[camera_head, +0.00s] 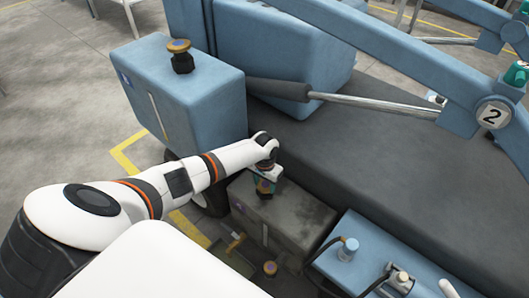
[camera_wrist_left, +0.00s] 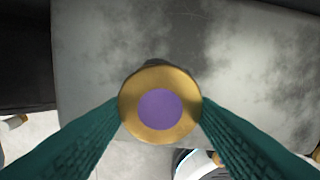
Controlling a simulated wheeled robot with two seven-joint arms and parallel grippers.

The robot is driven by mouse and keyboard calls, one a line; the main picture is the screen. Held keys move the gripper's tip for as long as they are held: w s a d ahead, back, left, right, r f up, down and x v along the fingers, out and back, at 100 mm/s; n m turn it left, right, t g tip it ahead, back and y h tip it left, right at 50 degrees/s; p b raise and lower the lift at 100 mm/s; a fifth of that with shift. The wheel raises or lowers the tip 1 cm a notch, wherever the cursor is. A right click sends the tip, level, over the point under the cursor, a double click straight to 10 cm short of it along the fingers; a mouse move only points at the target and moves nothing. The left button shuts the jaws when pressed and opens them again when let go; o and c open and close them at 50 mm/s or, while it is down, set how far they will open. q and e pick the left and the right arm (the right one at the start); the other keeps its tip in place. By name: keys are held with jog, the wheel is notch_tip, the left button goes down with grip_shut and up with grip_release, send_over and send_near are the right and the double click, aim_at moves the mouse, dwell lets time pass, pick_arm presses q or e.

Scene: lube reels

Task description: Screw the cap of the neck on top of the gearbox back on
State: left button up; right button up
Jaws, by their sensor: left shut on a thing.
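My left gripper (camera_head: 265,187) reaches down over the grey gearbox (camera_head: 285,222) in the head view. In the left wrist view its two green fingers (camera_wrist_left: 161,112) are shut on the cap (camera_wrist_left: 158,103), a round gold disc with a purple centre. The cap is over the stained top of the gearbox (camera_wrist_left: 95,65), near one edge. The fingers press on opposite sides of the cap's rim. The neck is hidden beneath the cap, so I cannot tell whether the cap is seated on it. My right gripper is in neither view.
A blue tank (camera_head: 190,95) with a yellow-topped black cap (camera_head: 181,56) stands behind my left arm. A blue box (camera_head: 375,255) with hoses stands right of the gearbox. Another yellow-and-purple cap (camera_head: 270,268) is low in front. A blue beam and rod (camera_head: 375,105) cross above.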

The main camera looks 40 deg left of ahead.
pick_arm(q)
jog(key=shift+a+f, duration=0.1)
jog(key=shift+a, duration=0.05)
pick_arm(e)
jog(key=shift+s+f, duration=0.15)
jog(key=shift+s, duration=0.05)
pick_arm(q)
jog(key=m, duration=0.3)
jog(key=shift+m, duration=1.1)
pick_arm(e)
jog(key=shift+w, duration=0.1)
pick_arm(q)
jog(key=shift+a+m+b, duration=0.15)
jog(key=shift+m+b, duration=0.25)
jog(key=shift+m, duration=2.1)
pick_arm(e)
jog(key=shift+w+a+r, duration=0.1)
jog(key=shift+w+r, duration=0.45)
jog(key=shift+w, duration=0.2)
